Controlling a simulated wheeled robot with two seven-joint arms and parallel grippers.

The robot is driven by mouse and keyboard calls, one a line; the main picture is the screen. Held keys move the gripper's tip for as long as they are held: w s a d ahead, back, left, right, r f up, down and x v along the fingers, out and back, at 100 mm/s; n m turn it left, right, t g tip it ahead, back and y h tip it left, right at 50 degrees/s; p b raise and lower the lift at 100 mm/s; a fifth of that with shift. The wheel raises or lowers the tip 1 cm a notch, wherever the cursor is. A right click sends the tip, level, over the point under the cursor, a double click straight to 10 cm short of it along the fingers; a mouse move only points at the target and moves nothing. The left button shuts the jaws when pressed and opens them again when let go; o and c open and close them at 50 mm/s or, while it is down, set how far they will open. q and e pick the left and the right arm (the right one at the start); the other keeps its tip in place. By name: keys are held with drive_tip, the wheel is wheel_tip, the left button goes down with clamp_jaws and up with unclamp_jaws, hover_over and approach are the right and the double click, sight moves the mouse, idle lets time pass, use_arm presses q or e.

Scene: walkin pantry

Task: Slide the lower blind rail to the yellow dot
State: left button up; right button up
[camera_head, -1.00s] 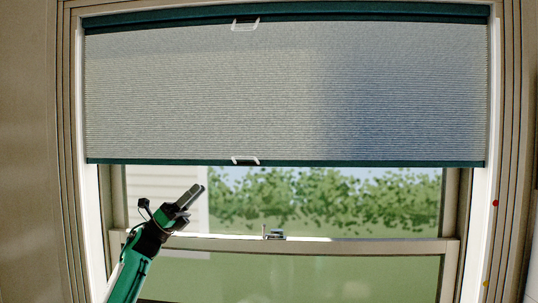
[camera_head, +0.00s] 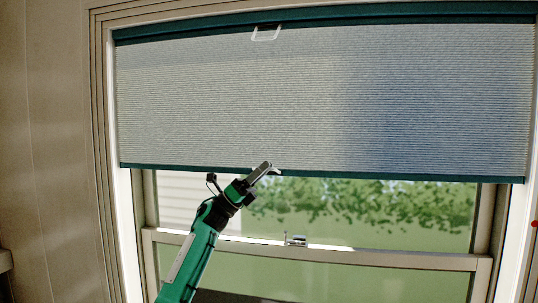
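The lower blind rail (camera_head: 400,177) is a dark green bar along the bottom of the grey pleated blind (camera_head: 230,100), above the window's middle. A small white handle (camera_head: 277,171) sits near the rail's centre, partly hidden by my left gripper (camera_head: 265,169). The fingertips overlap the handle in the picture; I cannot tell whether they grip it or whether the fingers are open or shut. The yellow dot is not in view now. A red dot (camera_head: 534,224) shows at the right edge, on the window frame. My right gripper is not in view.
The upper rail (camera_head: 400,12) has its own white handle (camera_head: 266,33). Below the blind are the window glass, the sash bar (camera_head: 400,258) and its metal latch (camera_head: 296,241). The lower part of the window is uncovered.

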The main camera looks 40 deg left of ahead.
use_arm(q)
drive_tip(key=shift+w+d+r, duration=0.25)
drive_tip(key=shift+w+r, duration=0.05)
drive_tip(key=shift+r, duration=0.3)
drive_tip(key=shift+w+d+r+p, duration=0.25)
drive_tip(key=shift+w+d+p, duration=0.1)
drive_tip(key=shift+p, duration=0.1)
drive_tip(key=shift+c, duration=0.4)
